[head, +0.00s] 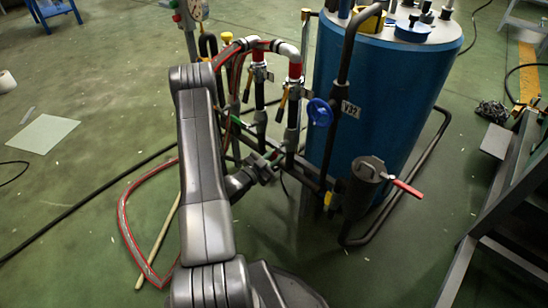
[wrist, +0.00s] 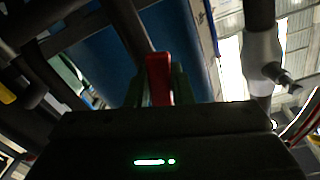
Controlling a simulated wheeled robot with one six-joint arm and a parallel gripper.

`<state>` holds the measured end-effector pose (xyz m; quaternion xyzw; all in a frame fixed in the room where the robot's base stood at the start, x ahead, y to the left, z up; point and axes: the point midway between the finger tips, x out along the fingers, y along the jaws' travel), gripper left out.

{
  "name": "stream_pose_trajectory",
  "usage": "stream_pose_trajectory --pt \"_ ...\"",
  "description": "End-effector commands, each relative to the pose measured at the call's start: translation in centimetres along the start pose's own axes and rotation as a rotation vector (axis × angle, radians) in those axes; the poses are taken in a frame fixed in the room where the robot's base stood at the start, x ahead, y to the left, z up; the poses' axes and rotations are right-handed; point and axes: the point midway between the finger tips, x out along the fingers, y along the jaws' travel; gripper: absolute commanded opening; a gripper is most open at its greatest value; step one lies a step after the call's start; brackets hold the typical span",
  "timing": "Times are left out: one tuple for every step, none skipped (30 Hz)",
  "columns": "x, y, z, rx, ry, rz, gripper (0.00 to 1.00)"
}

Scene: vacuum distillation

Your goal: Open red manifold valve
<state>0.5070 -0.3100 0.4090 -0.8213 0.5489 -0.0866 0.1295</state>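My gripper (head: 268,166) is low among the manifold pipes, in front of the blue tank. In the wrist view a red valve handle (wrist: 159,78) stands upright between the two green fingers of my gripper (wrist: 158,92). The fingers are apart, close on either side of the handle. I cannot tell whether they press on it. In the head view this handle cannot be made out at the gripper. A separate red lever (head: 408,188) on a dark cylinder sticks out to the right, apart from my gripper.
The blue tank (head: 372,95) stands behind the pipes. A blue handwheel (head: 320,112) is on the pipework above and right of my gripper. Upright pipes with red bands (head: 294,70) rise close by. A red-edged hose loop (head: 122,215) lies on the floor at left. A metal frame (head: 500,215) stands at right.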

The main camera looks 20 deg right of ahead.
Motion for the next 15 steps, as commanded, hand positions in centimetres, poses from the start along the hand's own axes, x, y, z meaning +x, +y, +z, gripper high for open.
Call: stream_pose_trajectory --pt "0.0 0.0 0.0 0.0 0.0 0.0 0.1" --pt "0.0 0.0 0.0 0.0 0.0 0.0 0.04" --pt "0.0 0.0 0.0 0.0 0.0 0.0 0.0" --pt "0.0 0.0 0.0 0.0 0.0 0.0 0.0" --pt "0.0 0.0 0.0 0.0 0.0 0.0 0.0" --pt "0.0 0.0 0.0 0.0 0.0 0.0 0.0" --pt "0.0 0.0 0.0 0.0 0.0 0.0 0.0" --pt "0.0 0.0 0.0 -0.003 0.0 0.0 0.0" --pt "0.0 0.1 0.1 -0.012 0.0 0.0 0.0" --pt "0.0 0.2 0.1 -0.025 0.0 0.001 0.0" --pt "0.0 0.3 0.1 -0.041 0.0 0.001 0.0" --pt "0.0 0.6 0.1 -0.07 0.0 0.001 0.0" --pt "0.0 0.7 0.1 -0.092 0.0 0.001 0.0" --pt "0.0 0.9 0.1 -0.117 0.0 0.001 0.0" --pt "0.0 1.1 0.1 -0.148 0.0 0.001 0.0"
